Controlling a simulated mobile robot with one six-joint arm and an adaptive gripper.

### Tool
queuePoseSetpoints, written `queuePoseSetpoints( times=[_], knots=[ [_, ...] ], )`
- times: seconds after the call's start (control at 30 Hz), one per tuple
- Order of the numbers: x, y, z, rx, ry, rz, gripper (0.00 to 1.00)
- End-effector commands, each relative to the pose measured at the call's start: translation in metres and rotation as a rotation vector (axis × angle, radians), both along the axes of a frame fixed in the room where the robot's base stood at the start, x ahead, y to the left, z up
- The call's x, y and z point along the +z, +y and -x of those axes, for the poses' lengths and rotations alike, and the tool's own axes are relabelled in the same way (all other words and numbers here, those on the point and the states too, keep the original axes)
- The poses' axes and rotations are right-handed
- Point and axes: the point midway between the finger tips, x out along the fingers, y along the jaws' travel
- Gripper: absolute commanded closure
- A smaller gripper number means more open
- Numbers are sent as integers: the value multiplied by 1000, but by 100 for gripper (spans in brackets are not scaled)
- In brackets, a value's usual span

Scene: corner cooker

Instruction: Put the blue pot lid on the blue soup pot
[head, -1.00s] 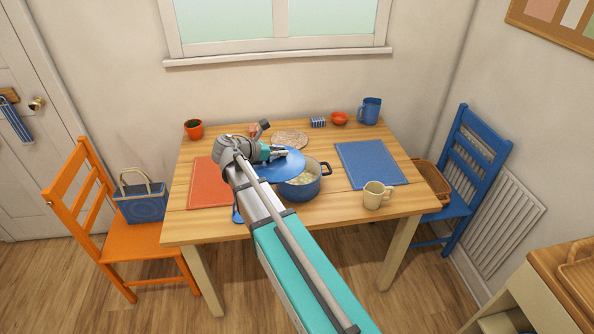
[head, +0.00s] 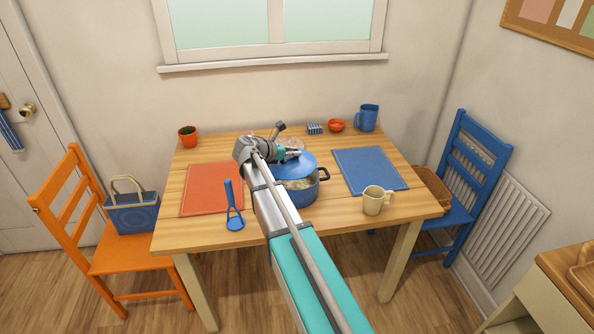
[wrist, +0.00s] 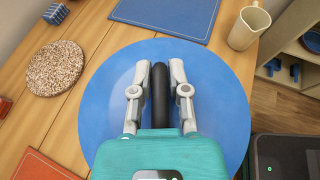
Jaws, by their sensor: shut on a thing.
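The blue pot lid (head: 304,166) is in my gripper (head: 296,153), above the rear part of the blue soup pot (head: 307,196). Pale soup shows in the gap at the pot's front, so the lid does not cover the opening in this view. My arm hides the pot's left side. In the wrist view the lid (wrist: 215,110) is a wide blue disc. My gripper (wrist: 160,75) is shut on its black handle, a finger on each side. The lid hides the pot there. I cannot tell exactly how high the lid is above the rim.
A blue utensil (head: 234,205) and an orange placemat (head: 207,189) lie left of the pot. A speckled round trivet (wrist: 55,68) and a small striped block (wrist: 55,13) are behind.

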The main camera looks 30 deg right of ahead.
Motion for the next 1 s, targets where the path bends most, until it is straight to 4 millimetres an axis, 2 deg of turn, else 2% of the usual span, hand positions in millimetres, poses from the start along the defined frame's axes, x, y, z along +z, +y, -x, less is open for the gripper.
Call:
queuePoseSetpoints(
  times=[0.03,0.1,0.3,0.8,1.0],
  knots=[
    [-10,-4,-3,-1,0,1,100],
    [-17,-9,-7,-1,0,0,100],
    [-30,-19,-13,-1,-1,1,100],
    [-33,-23,-15,-1,-1,0,100],
    [-42,-28,-18,-2,0,0,100]
  ],
)
